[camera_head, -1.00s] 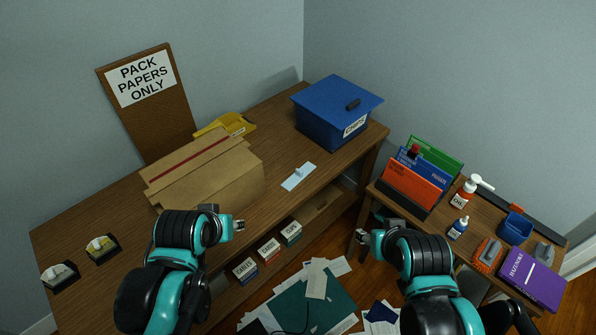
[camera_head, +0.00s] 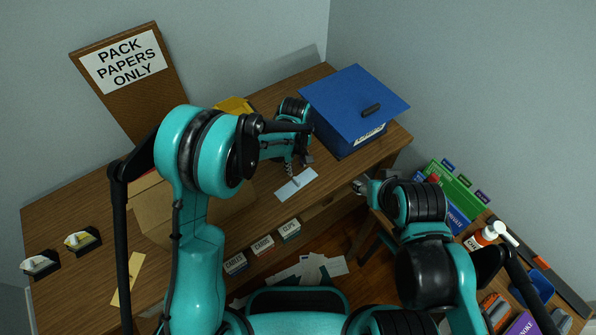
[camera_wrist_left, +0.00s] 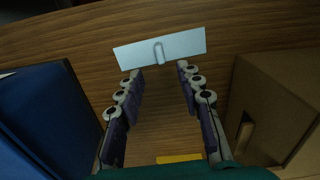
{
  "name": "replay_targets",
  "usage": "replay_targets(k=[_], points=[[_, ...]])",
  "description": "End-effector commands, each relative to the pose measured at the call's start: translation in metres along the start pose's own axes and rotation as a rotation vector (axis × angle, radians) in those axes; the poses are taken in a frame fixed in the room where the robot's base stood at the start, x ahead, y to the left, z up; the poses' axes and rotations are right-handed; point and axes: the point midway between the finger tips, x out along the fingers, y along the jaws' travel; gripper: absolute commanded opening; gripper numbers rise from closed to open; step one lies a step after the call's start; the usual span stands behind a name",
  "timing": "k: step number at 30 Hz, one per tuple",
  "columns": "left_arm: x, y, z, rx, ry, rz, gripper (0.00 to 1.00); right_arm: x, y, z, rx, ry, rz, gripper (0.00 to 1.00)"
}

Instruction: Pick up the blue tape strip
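The blue tape strip (camera_head: 300,185) is a pale blue rectangle lying flat on the wooden desk, in front of the blue lidded box. In the left wrist view the strip (camera_wrist_left: 185,45) lies just beyond my fingertips, with a small raised tab (camera_wrist_left: 158,52) at its middle.
The blue box (camera_head: 345,95) stands right of the strip. A cardboard box (camera_head: 150,215), partly hidden by my left arm, stands to the left. Labelled boxes (camera_head: 262,246) sit on the lower shelf. A side table with folders (camera_head: 455,190) and bottles is at the right.

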Motion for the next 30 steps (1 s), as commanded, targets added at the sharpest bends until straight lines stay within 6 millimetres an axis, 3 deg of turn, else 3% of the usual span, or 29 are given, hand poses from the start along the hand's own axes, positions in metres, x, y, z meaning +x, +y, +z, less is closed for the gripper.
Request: replay_targets(k=[13,20,28,30], points=[[0.047,0.002,0.002,-0.012,-0.005,-0.008,0.36,0.012,0.0,0.009,0.0,0.0,0.0,0.49],[0.082,0.001,0.002,-0.011,-0.005,-0.009,0.36,0.025,0.0,0.018,0.0,0.0,0.0,0.49],[0.085,0.0,0.002,-0.011,-0.004,-0.009,0.36,0.024,0.0,0.017,0.0,0.0,0.0,0.49],[0.085,0.0,0.002,-0.011,-0.004,-0.009,0.18,0.024,0.0,0.017,0.0,0.0,0.0,0.49]])
